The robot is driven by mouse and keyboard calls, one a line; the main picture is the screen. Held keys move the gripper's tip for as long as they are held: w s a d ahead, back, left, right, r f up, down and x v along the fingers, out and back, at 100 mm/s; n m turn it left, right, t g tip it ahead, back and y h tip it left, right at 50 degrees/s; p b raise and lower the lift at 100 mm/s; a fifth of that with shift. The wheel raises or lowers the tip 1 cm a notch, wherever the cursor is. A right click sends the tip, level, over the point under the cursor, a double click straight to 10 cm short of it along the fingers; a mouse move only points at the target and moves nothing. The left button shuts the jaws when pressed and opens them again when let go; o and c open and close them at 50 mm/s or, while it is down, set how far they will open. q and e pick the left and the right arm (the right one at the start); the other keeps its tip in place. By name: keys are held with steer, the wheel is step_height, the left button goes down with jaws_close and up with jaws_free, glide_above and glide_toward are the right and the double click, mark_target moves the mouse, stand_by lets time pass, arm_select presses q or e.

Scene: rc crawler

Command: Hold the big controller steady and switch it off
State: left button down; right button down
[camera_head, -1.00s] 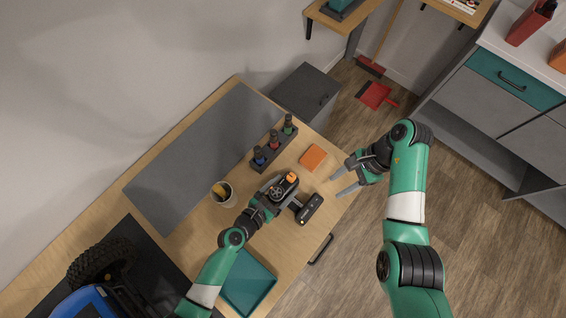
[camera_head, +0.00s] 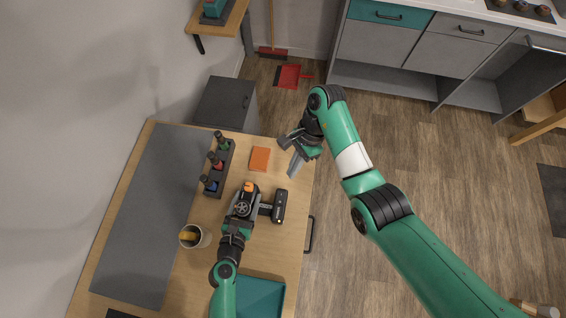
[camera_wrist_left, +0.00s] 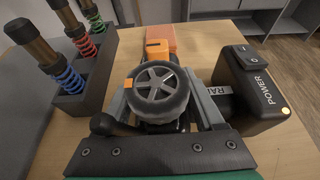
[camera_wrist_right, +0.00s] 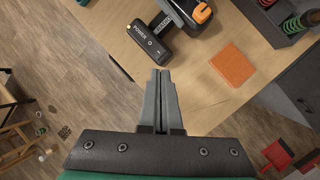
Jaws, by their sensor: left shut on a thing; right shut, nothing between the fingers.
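The big controller (camera_head: 242,207) is dark, with a spoked wheel (camera_wrist_left: 158,90) and an orange part on top. It lies on the wooden table. My left gripper (camera_wrist_left: 163,98) is shut on it, a finger on each side of the wheel. Its black base, marked POWER (camera_wrist_left: 262,88), sticks out to the right. A small dark switch (camera_wrist_left: 246,54) is on the base; I cannot tell its setting. My right gripper (camera_head: 292,170) is shut and empty near the table's right edge. In the right wrist view, its fingertips (camera_wrist_right: 161,73) are apart from the base (camera_wrist_right: 150,42).
An orange block (camera_head: 260,159) lies beyond the controller. A rack (camera_head: 226,165) of coloured shock absorbers stands to the left. A cup (camera_head: 204,238) and a teal tray (camera_head: 275,284) are nearer. A grey mat (camera_head: 150,210) covers the table's left part.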

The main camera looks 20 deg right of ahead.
step_height(320, 180, up, 6)
steer(key=a+m+t+y, duration=0.2)
steer(key=m+t+y, duration=0.15)
steer(key=m, duration=3.15)
steer(key=s+d+f+m+t, duration=0.2)
steer(key=s+d+m, duration=0.3)
steer(key=s+m, duration=0.3)
steer(key=shift+f+m+t, duration=0.2)
steer(key=shift+m+t, duration=0.15)
steer(key=shift+m, duration=0.35)
steer(key=shift+a, duration=0.1)
